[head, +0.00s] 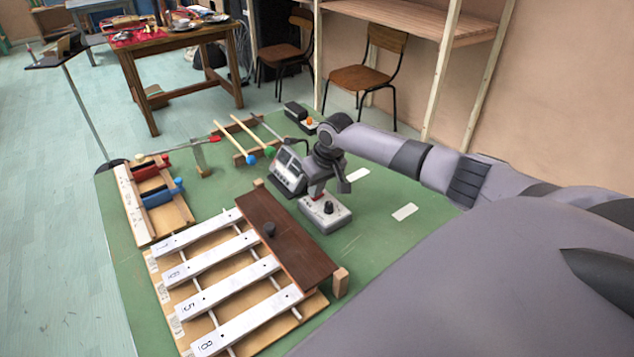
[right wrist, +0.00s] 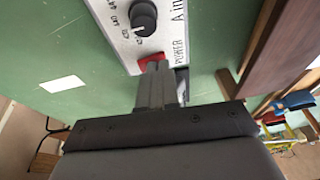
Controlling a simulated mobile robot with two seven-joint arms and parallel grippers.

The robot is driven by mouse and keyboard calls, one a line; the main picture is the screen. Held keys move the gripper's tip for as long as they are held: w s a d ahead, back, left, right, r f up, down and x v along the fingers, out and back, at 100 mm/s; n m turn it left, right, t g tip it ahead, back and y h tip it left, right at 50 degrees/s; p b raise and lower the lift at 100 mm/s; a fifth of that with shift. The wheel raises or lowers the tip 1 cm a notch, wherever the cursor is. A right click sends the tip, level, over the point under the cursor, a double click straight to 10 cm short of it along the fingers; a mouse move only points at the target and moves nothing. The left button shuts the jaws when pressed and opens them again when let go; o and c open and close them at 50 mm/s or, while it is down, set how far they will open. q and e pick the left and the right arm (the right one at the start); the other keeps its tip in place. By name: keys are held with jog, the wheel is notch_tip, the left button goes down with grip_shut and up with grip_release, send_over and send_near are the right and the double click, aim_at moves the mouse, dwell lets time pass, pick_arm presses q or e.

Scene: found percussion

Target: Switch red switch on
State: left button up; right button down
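The red switch (right wrist: 152,61) sits on a white control box (right wrist: 185,28), beside the word POWER and near a black knob (right wrist: 143,17). My right gripper (head: 317,191) points down at the box from above. In the right wrist view its fingers (right wrist: 156,85) look shut together, with the tips at the red switch's edge, partly covering it. I cannot tell whether they touch it. My left gripper is not in view.
A grey device (head: 288,172) stands just behind the white box. A wooden xylophone with white bars (head: 215,258) and a brown board (head: 285,238) lies to the left. Mallets (head: 235,140) lie farther back. The green table is clear right of the box, apart from white cards (head: 404,211).

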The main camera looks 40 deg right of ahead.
jog(key=shift+a+r+p, duration=0.1)
jog(key=shift+r+p, duration=0.15)
jog(key=shift+p, duration=0.05)
jog(key=r+p, duration=0.2)
jog(key=shift+w+a+r, duration=0.1)
jog(key=shift+w+r, duration=0.1)
jog(key=shift+r, duration=0.15)
jog(key=a+v, duration=0.1)
jog(key=v, duration=0.9)
jog(key=shift+a+r, duration=0.2)
jog(key=shift+r, duration=0.15)
jog(key=shift+s, duration=0.1)
